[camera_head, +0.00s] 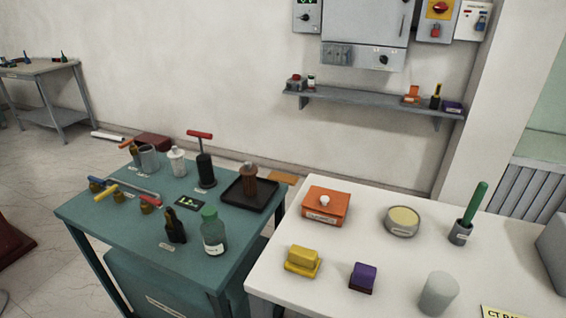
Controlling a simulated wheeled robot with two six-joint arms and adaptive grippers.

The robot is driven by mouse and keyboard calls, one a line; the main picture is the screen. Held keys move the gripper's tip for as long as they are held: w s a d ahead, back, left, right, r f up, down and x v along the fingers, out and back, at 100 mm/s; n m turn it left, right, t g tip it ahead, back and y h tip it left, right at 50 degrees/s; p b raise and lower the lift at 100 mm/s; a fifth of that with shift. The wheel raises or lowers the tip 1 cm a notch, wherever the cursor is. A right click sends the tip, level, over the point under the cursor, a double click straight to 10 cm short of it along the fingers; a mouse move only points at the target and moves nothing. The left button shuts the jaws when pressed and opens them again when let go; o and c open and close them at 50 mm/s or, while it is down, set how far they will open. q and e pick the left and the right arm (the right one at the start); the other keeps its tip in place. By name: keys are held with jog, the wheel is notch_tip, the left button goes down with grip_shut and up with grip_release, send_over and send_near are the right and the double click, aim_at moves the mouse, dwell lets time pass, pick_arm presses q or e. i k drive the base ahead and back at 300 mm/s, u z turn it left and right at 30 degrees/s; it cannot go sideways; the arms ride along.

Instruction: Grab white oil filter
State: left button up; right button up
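A small white canister with a narrow top (177,161) stands upright at the back of the green table, and it looks most like the white oil filter. It stands between a grey cup (149,158) and a black pump with a red T-handle (205,170). A pale grey-white cylinder (438,294) stands upright at the front of the white table. The labels are too small to read, so I cannot tell for sure which is the filter. Neither of my grippers is in view.
The green table (75,213) also holds a black tray (272,194) with a brown bushing, a green-capped bottle (212,232) and a dark bottle (174,228). The white table (345,255) holds an orange box (326,207), a round tin (401,223) and yellow and purple blocks.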

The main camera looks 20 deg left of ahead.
aim_at(176, 154)
jog(key=u, duration=3.3)
jog(key=i, duration=1.05)
jog(key=z, duration=3.1)
